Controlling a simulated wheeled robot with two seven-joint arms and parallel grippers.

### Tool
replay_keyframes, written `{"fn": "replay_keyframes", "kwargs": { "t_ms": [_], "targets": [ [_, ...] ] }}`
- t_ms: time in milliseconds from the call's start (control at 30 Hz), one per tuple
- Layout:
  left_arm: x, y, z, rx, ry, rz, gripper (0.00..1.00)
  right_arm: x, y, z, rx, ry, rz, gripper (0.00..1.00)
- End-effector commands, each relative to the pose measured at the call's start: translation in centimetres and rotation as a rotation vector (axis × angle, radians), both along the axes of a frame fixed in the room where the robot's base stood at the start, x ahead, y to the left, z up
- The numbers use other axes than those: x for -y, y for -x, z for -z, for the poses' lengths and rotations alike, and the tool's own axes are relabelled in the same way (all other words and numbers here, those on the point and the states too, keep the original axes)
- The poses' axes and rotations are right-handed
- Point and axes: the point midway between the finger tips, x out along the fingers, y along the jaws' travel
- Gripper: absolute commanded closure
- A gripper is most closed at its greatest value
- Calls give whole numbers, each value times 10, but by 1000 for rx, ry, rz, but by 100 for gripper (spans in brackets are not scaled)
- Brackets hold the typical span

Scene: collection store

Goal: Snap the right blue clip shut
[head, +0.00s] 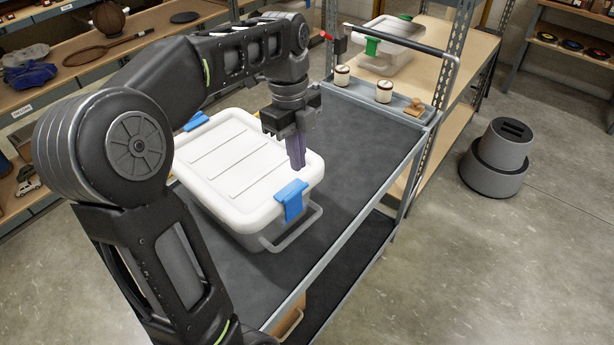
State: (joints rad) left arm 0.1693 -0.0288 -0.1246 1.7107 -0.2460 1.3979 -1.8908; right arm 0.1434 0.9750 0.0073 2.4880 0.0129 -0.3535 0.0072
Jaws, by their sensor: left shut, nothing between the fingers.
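A grey box with a white lid (238,163) stands on the dark top of a cart. The right blue clip (291,199) is on the box's right end. Its upper part lies over the lid's rim and its lower part hangs down the wall above a grey handle. The left blue clip (196,121) shows at the far left end, partly hidden by my arm. My left gripper (297,160) points down over the lid's right part, just behind the right clip and apart from it. Its fingers are together and hold nothing. My right gripper is out of view.
The cart top (365,140) is clear to the right of the box. Two small jars (383,92) and a wooden stamp (414,107) stand in its far tray. Another box with a green clip (372,46) sits on a shelf behind. A grey step stool (497,158) stands on the floor.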

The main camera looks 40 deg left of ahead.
Motion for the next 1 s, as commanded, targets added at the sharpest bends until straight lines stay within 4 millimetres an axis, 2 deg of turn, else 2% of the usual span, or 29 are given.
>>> {"fn": "replay_keyframes", "kwargs": {
  "t_ms": [33, 100, 200, 1000],
  "targets": [
    [-8, -1, -13, 1, 0, -3, 100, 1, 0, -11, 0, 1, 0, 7],
    [-17, -1, -22, 1, 0, -2, 100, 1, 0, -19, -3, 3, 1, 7],
    [-26, -2, -26, 0, 1, -1, 100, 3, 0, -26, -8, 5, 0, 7],
    [-31, -3, -25, -1, -1, -36, 100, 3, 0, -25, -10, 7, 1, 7]
  ]
}}
